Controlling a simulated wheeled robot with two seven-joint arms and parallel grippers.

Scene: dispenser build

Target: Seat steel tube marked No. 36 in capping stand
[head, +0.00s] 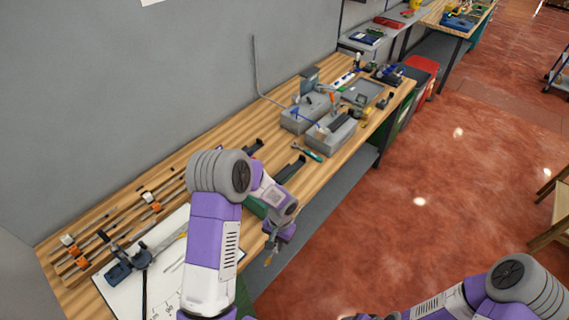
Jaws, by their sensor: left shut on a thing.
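My left gripper (272,249) is beyond the front edge of the wooden workbench, over the floor side. It is shut on a small brownish thing (268,259), of which only a little shows; I cannot tell whether it is the steel tube, and no No. 36 mark is readable. I cannot tell for sure which fixture is the capping stand. Two grey block-like fixtures stand on the bench, a rear one (300,117) and a front one (333,134). My right arm comes in at the bottom right, but its gripper is out of view.
The workbench (225,137) runs along a grey wall. A dark blue clamp (124,264) stands on a white sheet (165,272) at the near left, by long bar clamps with orange parts. A green-handled tool (312,155) lies before the grey fixtures. The red floor (400,230) is open at right.

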